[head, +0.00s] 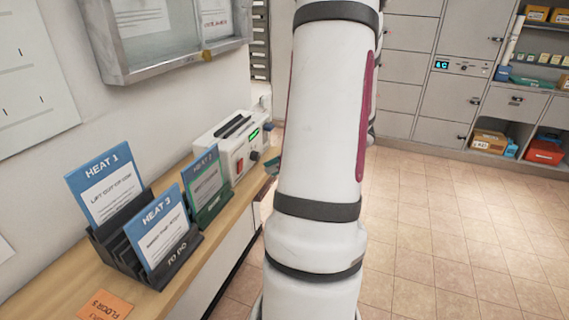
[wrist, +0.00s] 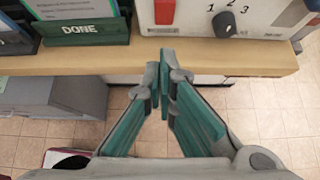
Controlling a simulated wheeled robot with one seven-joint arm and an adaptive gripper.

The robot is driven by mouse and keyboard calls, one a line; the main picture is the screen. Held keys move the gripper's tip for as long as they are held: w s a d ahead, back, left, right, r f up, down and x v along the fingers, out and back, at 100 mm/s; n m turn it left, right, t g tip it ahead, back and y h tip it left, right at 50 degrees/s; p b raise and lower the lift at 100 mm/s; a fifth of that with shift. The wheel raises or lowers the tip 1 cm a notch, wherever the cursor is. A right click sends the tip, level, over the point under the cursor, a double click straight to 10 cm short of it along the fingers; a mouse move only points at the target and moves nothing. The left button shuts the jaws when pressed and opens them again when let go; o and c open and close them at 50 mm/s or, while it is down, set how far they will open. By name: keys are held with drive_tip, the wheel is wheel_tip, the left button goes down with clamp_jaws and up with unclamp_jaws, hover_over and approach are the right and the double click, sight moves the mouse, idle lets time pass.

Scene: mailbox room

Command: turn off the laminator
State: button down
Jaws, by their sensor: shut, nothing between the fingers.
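The laminator (head: 228,138) is a white box with a dark top slot and a lit green display, on the wooden counter along the left wall. Its front shows at the top of the wrist view (wrist: 185,22). There a red switch (wrist: 164,12) is cut off by the frame's upper edge, and a dark dial (wrist: 224,24) stands below the numbers 1, 2 and 3. I cannot tell the switch's position. My gripper (wrist: 164,62) has teal finger pads and is shut and empty. In the picture its tips lie below the switch, over the counter edge, apart from the switch.
A green DONE holder (wrist: 80,32) stands left of the laminator. A black rack (head: 165,270) with HEAT cards is nearer on the counter (head: 215,232). An orange FLOOR 3 card (head: 105,305) lies in front. The tiled floor (head: 450,220) at right is clear.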

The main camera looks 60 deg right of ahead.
sight(240, 166)
drive_tip(key=shift+w+a+f, duration=0.1)
drive_tip(key=shift+w+f, duration=0.1)
drive_tip(key=shift+w, duration=0.85)
drive_tip(key=shift+w+a+f, duration=0.1)
drive_tip(key=shift+w+f, duration=0.1)
drive_tip(key=shift+w, duration=0.9)
drive_tip(key=shift+w+f, duration=0.2)
drive_tip(key=shift+w, duration=0.85)
drive_tip(key=shift+w+a+r+g+p, duration=0.15)
drive_tip(key=shift+w+r+g+p, duration=0.15)
drive_tip(key=shift+p, duration=0.4)
drive_tip(key=shift+f, duration=0.15)
drive_tip(key=shift+r+p, duration=0.65)
drive_tip(key=shift+r, duration=0.2)
